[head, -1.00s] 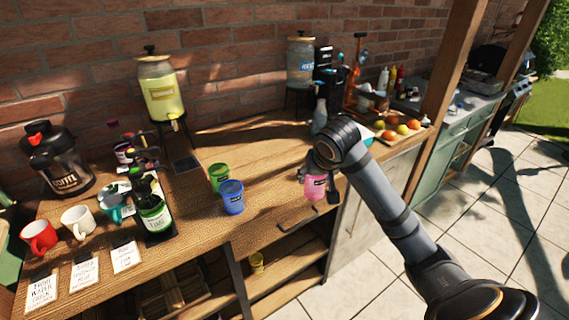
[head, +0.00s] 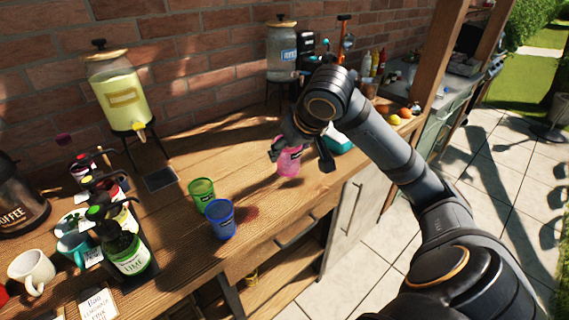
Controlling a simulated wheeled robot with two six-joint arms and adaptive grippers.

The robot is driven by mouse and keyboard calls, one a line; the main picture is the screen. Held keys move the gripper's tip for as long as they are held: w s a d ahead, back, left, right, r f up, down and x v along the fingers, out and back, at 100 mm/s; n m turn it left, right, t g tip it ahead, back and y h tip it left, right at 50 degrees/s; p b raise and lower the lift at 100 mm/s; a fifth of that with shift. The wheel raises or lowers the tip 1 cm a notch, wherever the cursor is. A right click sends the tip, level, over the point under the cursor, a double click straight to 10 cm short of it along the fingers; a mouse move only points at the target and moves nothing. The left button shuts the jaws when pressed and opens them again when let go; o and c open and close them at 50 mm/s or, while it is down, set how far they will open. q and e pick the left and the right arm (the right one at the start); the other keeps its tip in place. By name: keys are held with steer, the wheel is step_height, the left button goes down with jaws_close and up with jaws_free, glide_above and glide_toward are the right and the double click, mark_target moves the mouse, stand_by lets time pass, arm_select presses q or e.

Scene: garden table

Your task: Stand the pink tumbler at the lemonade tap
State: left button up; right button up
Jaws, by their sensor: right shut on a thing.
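The pink tumbler (head: 289,161) is upright in my right gripper (head: 298,150), which is shut on it. It is over the wooden counter, right of the blue tumbler, and part of it is hidden by the gripper. The lemonade dispenser (head: 121,92) stands on a black stand at the back left, with a yellow tap (head: 139,128) at its front. A dark square tray (head: 160,179) lies on the counter below the tap, with nothing on it. My left gripper is not in view.
A green tumbler (head: 202,194) and a blue tumbler (head: 221,219) stand between the pink tumbler and the tap. Syrup bottles, including a lime one (head: 122,248), stand at the left. A water dispenser (head: 283,52) is at the back. Counter behind the tumblers is clear.

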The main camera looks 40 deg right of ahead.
steer(key=w+d+f, duration=0.8)
steer(key=d+f, duration=0.1)
steer(key=shift+w+p, duration=0.1)
steer(key=shift+p, duration=0.2)
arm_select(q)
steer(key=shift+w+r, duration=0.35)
arm_select(e)
steer(key=shift+w+d+f, duration=0.1)
steer(key=shift+d+f, duration=0.05)
steer(key=shift+f, duration=1.6)
steer(key=o, duration=1.2)
steer(key=shift+f, duration=0.1)
steer(key=shift+c, duration=0.2)
